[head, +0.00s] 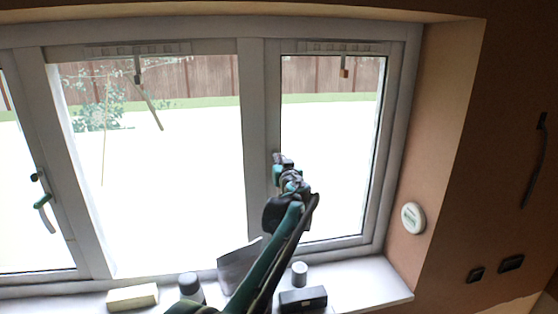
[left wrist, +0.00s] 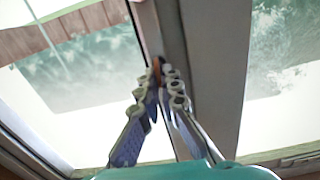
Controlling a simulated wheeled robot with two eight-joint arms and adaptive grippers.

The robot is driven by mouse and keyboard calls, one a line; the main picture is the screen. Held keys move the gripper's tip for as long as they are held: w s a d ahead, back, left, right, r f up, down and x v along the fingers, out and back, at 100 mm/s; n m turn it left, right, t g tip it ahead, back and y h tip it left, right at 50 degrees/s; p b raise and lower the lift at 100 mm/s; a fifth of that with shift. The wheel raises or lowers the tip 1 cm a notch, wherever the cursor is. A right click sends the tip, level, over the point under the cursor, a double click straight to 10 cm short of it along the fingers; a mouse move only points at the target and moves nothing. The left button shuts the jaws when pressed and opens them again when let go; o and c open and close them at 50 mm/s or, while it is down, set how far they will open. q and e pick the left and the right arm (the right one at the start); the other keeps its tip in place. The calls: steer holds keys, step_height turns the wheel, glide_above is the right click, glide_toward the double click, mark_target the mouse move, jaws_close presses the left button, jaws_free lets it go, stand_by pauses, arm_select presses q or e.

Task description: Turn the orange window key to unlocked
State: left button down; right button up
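The orange window key (left wrist: 157,66) shows as a small orange piece against the window frame in the left wrist view. My left gripper (left wrist: 161,76) has its fingers drawn together at the tips, with the orange piece between them. In the head view my left gripper (head: 282,166) reaches up to the upright frame at the left of the right-hand pane (head: 335,160). The gripper hides the key there, so I cannot tell which way the key is turned. My right gripper is in neither view.
On the sill stand a pale yellow block (head: 132,297), a dark-topped container (head: 190,287), a grey sheet (head: 238,262), a white cylinder (head: 299,273) and a black box (head: 303,298). A round white device (head: 412,217) is on the right wall.

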arm_select(q)
steer(key=m, duration=0.4)
steer(key=shift+d+b, duration=0.15)
steer(key=shift+b, duration=0.25)
steer(key=m, duration=0.4)
steer(key=shift+d+f+m+b, duration=0.1)
steer(key=shift+f+m+b, duration=0.05)
steer(key=shift+m+b, duration=0.2)
steer(key=m, duration=0.4)
steer(key=shift+w+d+f+m, duration=0.1)
steer(key=shift+m, duration=0.15)
steer(key=m, duration=0.4)
steer(key=shift+f+b, duration=0.15)
steer(key=shift+b, duration=0.25)
steer(key=shift+m, duration=0.4)
steer(key=c, duration=1.7)
jaws_free()
steer(key=shift+d, duration=0.1)
steer(key=shift+c, duration=0.2)
